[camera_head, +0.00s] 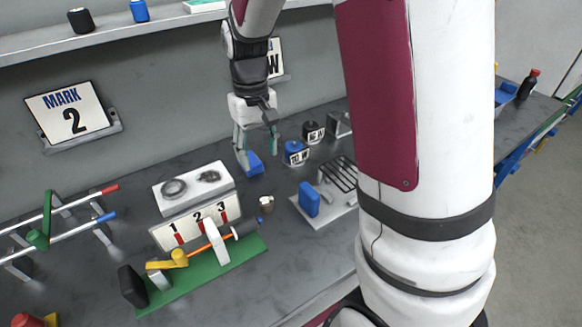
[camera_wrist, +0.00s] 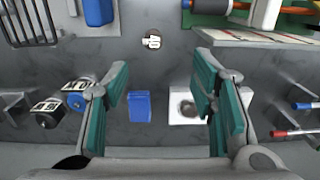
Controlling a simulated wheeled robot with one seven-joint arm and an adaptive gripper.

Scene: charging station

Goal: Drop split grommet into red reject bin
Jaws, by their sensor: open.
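My gripper (camera_head: 260,157) is open and empty above the bench, beside a blue block (camera_head: 254,165). The wrist view shows the block (camera_wrist: 138,107) between my open fingers (camera_wrist: 165,85), below them and not held. A white tray (camera_head: 210,197) stands left of the gripper with two dark ring-like parts, one (camera_head: 174,188) at left and one (camera_head: 208,176) at right. I cannot tell which, if either, is the split grommet. In the wrist view one ring (camera_wrist: 188,107) shows on the tray, partly hidden by a finger. A red object (camera_head: 27,320) is cut off at bottom left; I cannot tell if it is the bin.
A numbered panel (camera_head: 197,222) and a green fixture (camera_head: 215,275) with an orange rod stand before the tray. Blue and black labelled jars (camera_head: 295,153) and a wire rack (camera_head: 338,172) are to the right. A red- and blue-tipped rod stand (camera_head: 60,230) is left.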

